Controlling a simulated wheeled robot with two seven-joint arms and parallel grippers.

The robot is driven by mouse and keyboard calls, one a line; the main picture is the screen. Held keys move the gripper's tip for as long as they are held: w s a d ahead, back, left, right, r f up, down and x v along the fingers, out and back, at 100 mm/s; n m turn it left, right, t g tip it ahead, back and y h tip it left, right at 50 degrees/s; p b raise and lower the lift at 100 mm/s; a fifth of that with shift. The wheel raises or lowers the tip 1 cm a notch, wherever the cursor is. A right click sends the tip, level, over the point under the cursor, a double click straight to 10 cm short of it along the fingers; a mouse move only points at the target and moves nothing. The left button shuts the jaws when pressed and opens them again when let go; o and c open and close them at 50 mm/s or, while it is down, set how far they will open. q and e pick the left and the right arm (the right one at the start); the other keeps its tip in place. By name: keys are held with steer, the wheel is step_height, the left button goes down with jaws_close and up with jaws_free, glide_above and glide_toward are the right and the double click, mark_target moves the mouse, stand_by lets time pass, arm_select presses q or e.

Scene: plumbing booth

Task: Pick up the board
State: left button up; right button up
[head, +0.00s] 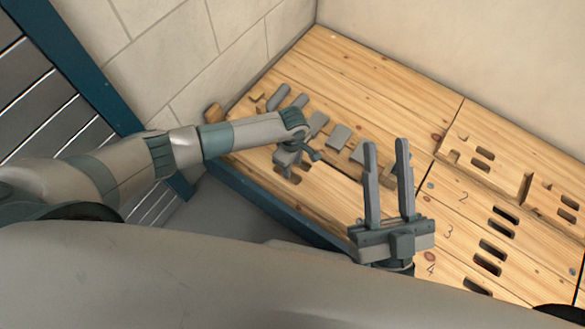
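A light wooden board with dark slots (457,160) lies on the worktop at the right, beside a similar slotted wooden piece (540,191). I cannot tell which wooden piece is the task's board. My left gripper (293,167) is low over the left part of the wooden worktop, seen from above. Its fingers are small and partly hidden by the wrist, so its opening is unclear. My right gripper (387,146) is over the worktop's front edge, left of the slotted board.
A stone block wall (180,60) rises behind left. The back middle is clear.

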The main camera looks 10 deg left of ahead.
mark_target(293, 167)
arm_select(q)
steer(key=shift+c, duration=0.6)
jaws_close()
steer(key=shift+r, duration=0.1)
steer(key=shift+r, duration=0.15)
